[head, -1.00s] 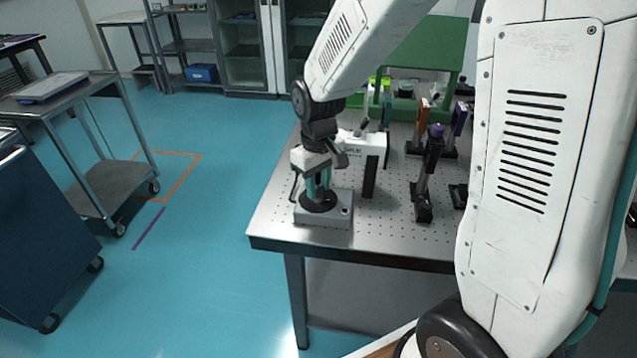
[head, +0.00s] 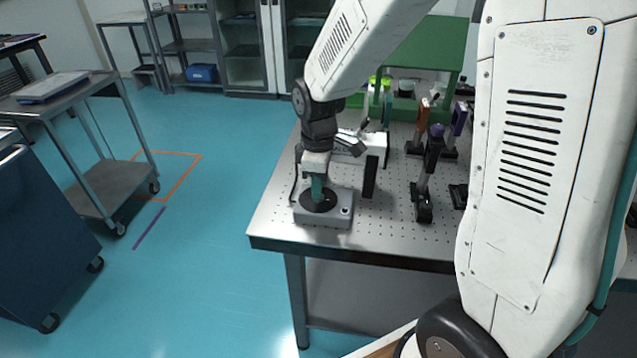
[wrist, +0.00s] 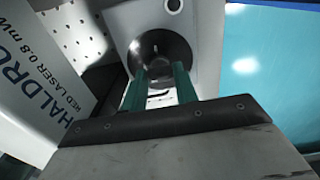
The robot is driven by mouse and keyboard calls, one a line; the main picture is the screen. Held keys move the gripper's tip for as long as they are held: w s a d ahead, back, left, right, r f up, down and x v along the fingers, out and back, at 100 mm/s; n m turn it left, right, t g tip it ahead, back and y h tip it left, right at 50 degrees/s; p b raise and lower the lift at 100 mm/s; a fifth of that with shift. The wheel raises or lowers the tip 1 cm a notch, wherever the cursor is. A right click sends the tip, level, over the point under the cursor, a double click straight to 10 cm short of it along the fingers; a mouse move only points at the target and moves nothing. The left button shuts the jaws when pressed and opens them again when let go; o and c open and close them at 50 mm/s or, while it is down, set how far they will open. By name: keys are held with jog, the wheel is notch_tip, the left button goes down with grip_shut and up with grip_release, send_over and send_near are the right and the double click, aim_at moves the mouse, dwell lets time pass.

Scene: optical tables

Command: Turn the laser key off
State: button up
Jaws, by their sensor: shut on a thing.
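The grey key box (head: 323,223) sits at the near left corner of the optical table, with a round black dial (head: 305,206) on top. The box also shows in the wrist view (wrist: 208,40). My gripper (head: 318,196) points down over the dial. In the wrist view its teal fingers (wrist: 160,72) reach to the black dial (wrist: 178,45) and are closed on the key at its middle. The key itself is mostly hidden between the fingers, so its angle cannot be read.
The white laser housing (wrist: 35,85) with printed lettering stands close beside my gripper. Its black post (head: 370,178) is right of the key box. Several optic mounts (head: 424,190) stand farther right on the perforated table (head: 385,225). Open blue floor lies to the left.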

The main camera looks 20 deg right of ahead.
dwell(0.4)
jog(key=o, duration=1)
notch_tip(320, 180, up, 8)
jog(key=shift+f, duration=0.1)
jog(key=s+d+r+m, duration=0.1)
jog(key=s+r+m, duration=0.2)
jog(key=s, duration=0.5)
jog(key=s+d+r+m+t, duration=0.1)
jog(key=s+m, duration=0.3)
jog(key=s, duration=0.4)
jog(key=s+r+m, duration=0.4)
jog(key=s, duration=0.4)
jog(key=shift+d+r, duration=0.3)
jog(key=shift+d, duration=0.1)
